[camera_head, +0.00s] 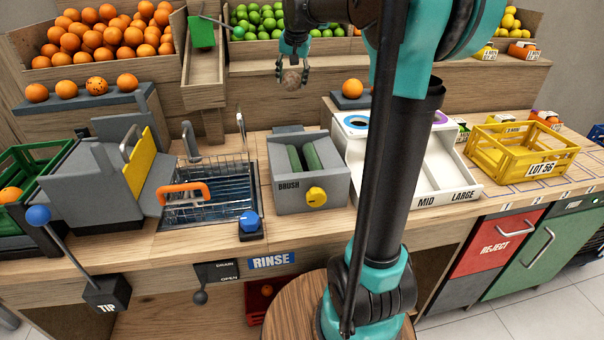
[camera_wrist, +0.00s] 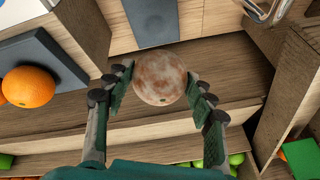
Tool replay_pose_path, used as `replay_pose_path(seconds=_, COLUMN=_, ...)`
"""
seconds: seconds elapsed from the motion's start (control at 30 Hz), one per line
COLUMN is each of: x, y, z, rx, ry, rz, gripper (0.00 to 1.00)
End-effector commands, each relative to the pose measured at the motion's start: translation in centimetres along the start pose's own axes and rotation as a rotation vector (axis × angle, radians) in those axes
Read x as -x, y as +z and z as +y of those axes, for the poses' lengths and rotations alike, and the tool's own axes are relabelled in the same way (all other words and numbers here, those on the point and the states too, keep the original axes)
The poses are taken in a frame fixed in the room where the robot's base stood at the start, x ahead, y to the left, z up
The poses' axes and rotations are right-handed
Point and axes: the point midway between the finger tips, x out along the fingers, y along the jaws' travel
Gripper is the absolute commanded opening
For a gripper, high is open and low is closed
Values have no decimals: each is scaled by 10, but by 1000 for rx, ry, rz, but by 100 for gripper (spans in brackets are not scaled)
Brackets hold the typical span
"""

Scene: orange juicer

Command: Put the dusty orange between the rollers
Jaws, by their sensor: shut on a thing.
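The dusty orange (camera_head: 291,80) is a brownish, dull-coated fruit, held in the air between the fingers of my gripper (camera_head: 292,78). In the wrist view the dusty orange (camera_wrist: 160,79) shows patchy dust between the two green finger pads of my gripper (camera_wrist: 161,88). The brush box (camera_head: 310,181) is grey, marked BRUSH, and stands on the counter. Its two green rollers (camera_head: 304,158) lie side by side in the open top, with a yellow knob (camera_head: 316,196) on the front. My gripper is above and behind the rollers, near the back shelf.
A rinse basin with a wire basket (camera_head: 209,196) and a tap (camera_head: 190,142) stands left of the brush box. A white sorting tray (camera_head: 440,178) stands to the right. A clean orange (camera_head: 353,88) sits on a grey pad by the shelf. Fruit bins line the back.

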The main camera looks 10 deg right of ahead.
Motion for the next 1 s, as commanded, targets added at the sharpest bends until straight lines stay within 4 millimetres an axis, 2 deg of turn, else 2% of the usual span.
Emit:
replay_pose_path(seconds=0.4, x=31, y=72, z=31, rx=1, ry=0, rz=0, gripper=22)
replay_pose_path(seconds=1.0, x=42, y=178, z=78, rx=1, ry=0, rz=0, gripper=22)
